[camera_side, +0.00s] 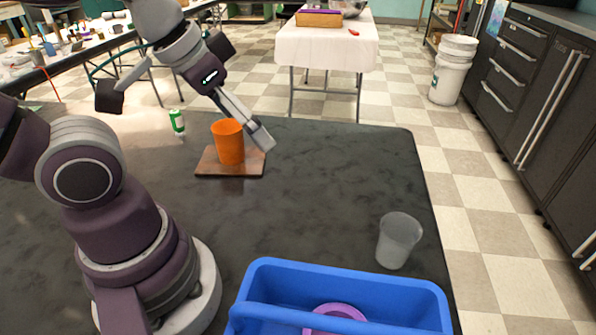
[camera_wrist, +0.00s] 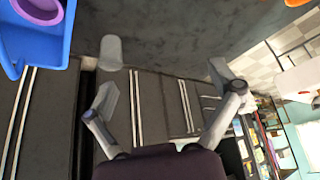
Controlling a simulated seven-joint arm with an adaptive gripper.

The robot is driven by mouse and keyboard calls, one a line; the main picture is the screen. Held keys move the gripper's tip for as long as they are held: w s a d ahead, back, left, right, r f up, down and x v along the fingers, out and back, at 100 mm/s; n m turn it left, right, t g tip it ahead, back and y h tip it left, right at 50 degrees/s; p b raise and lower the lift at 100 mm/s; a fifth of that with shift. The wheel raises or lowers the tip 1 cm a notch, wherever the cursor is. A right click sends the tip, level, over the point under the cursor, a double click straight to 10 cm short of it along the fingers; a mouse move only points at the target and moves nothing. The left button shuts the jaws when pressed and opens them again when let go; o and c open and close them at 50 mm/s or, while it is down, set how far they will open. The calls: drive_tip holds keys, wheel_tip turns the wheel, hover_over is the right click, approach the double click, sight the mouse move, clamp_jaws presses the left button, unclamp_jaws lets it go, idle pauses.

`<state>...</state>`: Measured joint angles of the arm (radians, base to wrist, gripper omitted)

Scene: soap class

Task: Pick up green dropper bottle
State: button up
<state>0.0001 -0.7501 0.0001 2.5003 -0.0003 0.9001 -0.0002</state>
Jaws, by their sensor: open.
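The green dropper bottle (camera_side: 177,121), green with a white top, stands upright on the dark table at the back left in the side view. My gripper (camera_side: 262,138) is above the table, to the right of the bottle, in front of or beside the orange cup. In the wrist view my gripper (camera_wrist: 163,85) has its two fingers spread wide with nothing between them. The bottle does not show in the wrist view.
An orange cup (camera_side: 228,143) stands on a brown board (camera_side: 215,171). A translucent cup (camera_side: 398,241) stands near the table's right edge. The middle of the table is clear.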

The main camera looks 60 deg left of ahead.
drive_tip(key=shift+c, duration=0.3)
drive_tip(key=c, duration=0.5)
drive_tip(key=w+a+n, duration=0.3)
drive_tip(key=w+a, duration=0.1)
drive_tip(key=a, duration=0.1)
drive_tip(key=n+g+y, duration=0.3)
drive_tip(key=n+y, duration=0.3)
drive_tip(key=n, duration=0.4)
approach(175, 119)
drive_tip(key=a+f, duration=0.1)
drive_tip(key=shift+n, duration=0.3)
drive_tip(key=x, duration=1.1)
drive_tip(key=shift+w+d+f, duration=0.1)
drive_tip(key=shift+w+f, duration=0.05)
drive_tip(key=shift+f, duration=0.05)
